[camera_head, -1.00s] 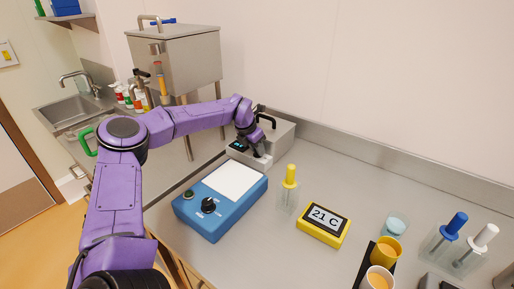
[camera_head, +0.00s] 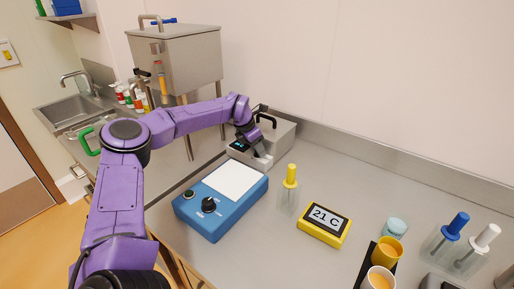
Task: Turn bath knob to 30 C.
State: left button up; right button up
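The bath is a grey steel box (camera_head: 282,134) with a black lid handle, standing against the back wall. A small dark display with blue digits (camera_head: 239,146) shows on its front, too small to read. My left gripper (camera_head: 262,159) is at the bath's front face, right of that display, pointing down at it. Its fingers cover the spot, so the bath knob is hidden and I cannot tell whether they are closed on it. A yellow thermometer display (camera_head: 323,225) on the counter reads 21 C. My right gripper is out of view.
A blue device (camera_head: 222,207) with a white top plate and black knob stands in front of the bath. A yellow-handled tool (camera_head: 291,176) stands in a clear holder beside it. Cups (camera_head: 386,251) and blue and white tools stand at right. A steel hopper (camera_head: 178,60) stands behind left.

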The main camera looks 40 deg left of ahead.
pick_arm(q)
jog(key=b+v, duration=0.2)
jog(key=v, duration=0.8)
jog(key=shift+r, duration=0.2)
jog(key=shift+s, duration=0.15)
